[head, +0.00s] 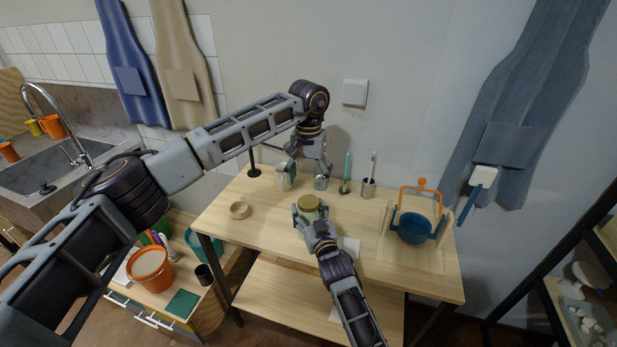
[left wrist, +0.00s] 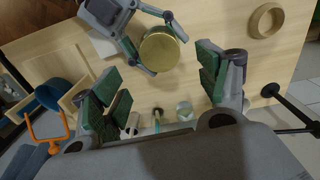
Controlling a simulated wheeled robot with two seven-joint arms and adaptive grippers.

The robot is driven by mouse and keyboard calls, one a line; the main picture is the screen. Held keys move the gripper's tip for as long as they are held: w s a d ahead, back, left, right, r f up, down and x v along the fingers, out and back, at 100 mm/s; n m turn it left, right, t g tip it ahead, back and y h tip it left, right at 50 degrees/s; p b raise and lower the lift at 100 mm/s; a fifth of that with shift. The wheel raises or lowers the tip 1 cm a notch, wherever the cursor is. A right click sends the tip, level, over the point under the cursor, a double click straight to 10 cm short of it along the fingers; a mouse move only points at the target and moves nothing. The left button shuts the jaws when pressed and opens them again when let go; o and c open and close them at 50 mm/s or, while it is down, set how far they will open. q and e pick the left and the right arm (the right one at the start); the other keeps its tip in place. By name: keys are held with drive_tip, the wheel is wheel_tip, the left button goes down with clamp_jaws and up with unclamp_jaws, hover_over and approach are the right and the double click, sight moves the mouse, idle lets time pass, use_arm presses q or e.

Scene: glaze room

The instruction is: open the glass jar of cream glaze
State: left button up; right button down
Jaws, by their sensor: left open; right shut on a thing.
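The glass jar (head: 310,214) stands on the wooden table with its round gold-coloured lid (head: 309,202) on top. In the left wrist view the lid (left wrist: 163,50) is seen from above and hides most of the jar. My right gripper (head: 309,212) is shut on the jar, its fingers around the sides below the lid. They also show in the left wrist view, either side of the lid. My left gripper (head: 307,166) is open and empty, above the table and behind the jar. Its green-padded fingers (left wrist: 160,88) are wide apart and clear of the lid.
A wooden ring (head: 239,210) lies at the table's left. A small glass (head: 320,183), a teal tool (head: 346,175) and a brush cup (head: 369,188) stand along the back. A blue pot (head: 414,228) with an orange-handled thing is at the right. The table front is mostly clear.

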sight(309, 201)
use_arm(q)
drive_tip(key=shift+m, duration=0.3)
drive_tip(key=shift+f, duration=0.1)
drive_tip(key=shift+f, duration=3.95)
